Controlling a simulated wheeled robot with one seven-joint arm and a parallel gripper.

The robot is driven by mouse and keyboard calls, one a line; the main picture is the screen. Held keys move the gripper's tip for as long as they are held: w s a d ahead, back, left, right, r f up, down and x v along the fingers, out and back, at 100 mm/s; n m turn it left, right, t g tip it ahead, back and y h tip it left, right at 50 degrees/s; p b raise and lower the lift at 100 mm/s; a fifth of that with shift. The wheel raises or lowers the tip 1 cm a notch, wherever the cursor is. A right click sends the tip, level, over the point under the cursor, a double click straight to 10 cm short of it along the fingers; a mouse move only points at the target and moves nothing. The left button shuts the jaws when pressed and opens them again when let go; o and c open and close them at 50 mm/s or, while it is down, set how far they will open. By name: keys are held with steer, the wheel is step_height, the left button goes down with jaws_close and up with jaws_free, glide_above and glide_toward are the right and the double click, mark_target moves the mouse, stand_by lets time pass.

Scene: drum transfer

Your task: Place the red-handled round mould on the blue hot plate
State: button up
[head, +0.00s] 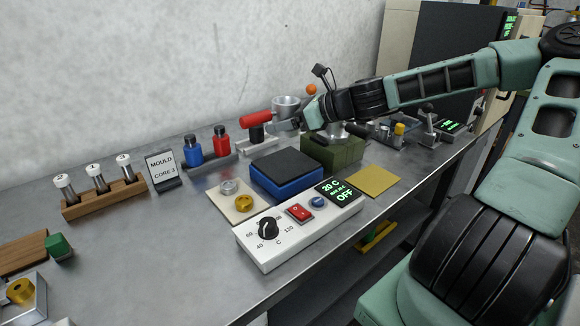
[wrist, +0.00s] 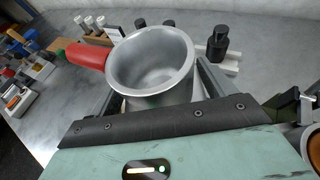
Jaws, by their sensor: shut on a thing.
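The round mould (head: 287,104) is a silver cup with a red handle (head: 257,118) pointing left. My gripper (head: 293,124) is shut on it, and the cup sits between the two fingers in the wrist view (wrist: 152,68), open side up. The red handle (wrist: 86,55) sticks out to the left there. In the head view the mould is behind the blue hot plate (head: 265,182), a blue block with a dark, bare top. The mould is apart from the plate. I cannot tell how high it is above the bench.
A green box (head: 333,153) stands right of the hot plate. The control box (head: 285,243) and a pale board (head: 224,210) with two rings lie in front. Blue (head: 193,151) and red (head: 221,143) bottles stand left. A yellow pad (head: 374,181) lies right.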

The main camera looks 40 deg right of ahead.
mark_target(286, 162)
step_height(286, 162, down, 10)
steer(key=shift+r+b, duration=0.25)
steer(key=shift+b, duration=0.25)
steer(key=shift+f, duration=0.1)
steer(key=o, duration=1.3)
steer(key=v, duration=1.2)
steer(key=shift+p, duration=0.35)
